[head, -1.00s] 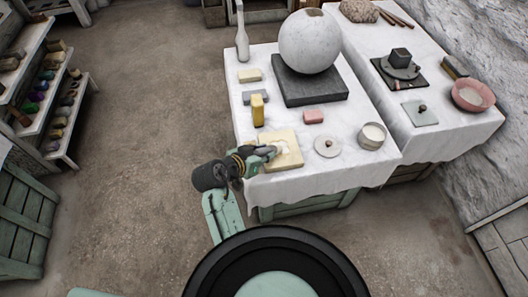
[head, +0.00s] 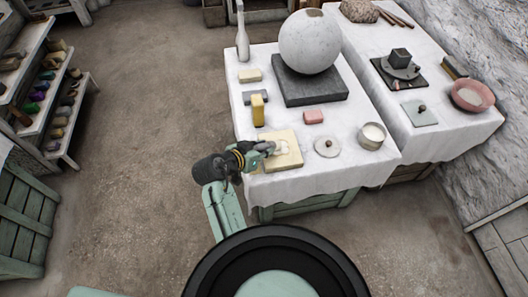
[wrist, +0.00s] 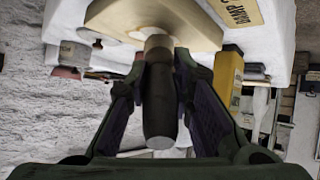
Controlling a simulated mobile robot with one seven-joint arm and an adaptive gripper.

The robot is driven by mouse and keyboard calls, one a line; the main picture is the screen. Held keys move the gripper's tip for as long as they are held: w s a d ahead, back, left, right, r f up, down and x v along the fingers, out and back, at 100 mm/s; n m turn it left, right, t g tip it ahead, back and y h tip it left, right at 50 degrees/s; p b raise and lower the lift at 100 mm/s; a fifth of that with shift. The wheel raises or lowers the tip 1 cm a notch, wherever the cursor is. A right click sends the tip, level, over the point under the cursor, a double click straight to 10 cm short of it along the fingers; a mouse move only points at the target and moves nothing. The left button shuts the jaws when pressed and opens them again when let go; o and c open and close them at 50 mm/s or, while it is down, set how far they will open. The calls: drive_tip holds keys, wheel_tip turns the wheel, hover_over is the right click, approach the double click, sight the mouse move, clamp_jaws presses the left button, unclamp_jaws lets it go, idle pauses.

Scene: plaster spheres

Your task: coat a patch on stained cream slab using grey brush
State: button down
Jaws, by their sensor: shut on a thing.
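The cream slab (head: 290,159) lies flat at the near left corner of the cloth-covered table, with a paler patch (head: 281,148) on its upper face. My gripper (head: 264,149) is over the slab's left part. In the wrist view, my gripper (wrist: 160,75) is shut on the dark grey handle of the brush (wrist: 160,110). The brush's paler end reaches the slab (wrist: 115,18), and a light smear surrounds it there. The bristles are hidden, so I cannot tell how firmly they touch.
A yellow block (head: 258,112) stands upright behind the slab. A large plaster sphere (head: 310,42) rests on a dark plinth (head: 312,92) farther back.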

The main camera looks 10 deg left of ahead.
sight(264, 146)
drive_tip(key=shift+s+d+f, duration=0.1)
drive_tip(key=shift+s+d, duration=0.15)
drive_tip(key=shift+s, duration=0.5)
drive_tip(key=shift+s+d+f, duration=0.1)
drive_tip(key=shift+s+d, duration=0.1)
drive_tip(key=shift+s, duration=0.55)
drive_tip(key=shift+w+a+r, duration=0.1)
drive_tip(key=shift+w+a, duration=0.15)
drive_tip(key=shift+w, duration=0.5)
drive_tip(key=shift+w+a, duration=0.25)
drive_tip(key=shift+w, duration=0.45)
drive_tip(key=shift+s+d+r+p, duration=0.25)
drive_tip(key=shift+s+r+p, duration=0.1)
drive_tip(key=shift+s+r, duration=0.4)
drive_tip(key=shift+w, duration=0.1)
drive_tip(key=shift+r, duration=1.3)
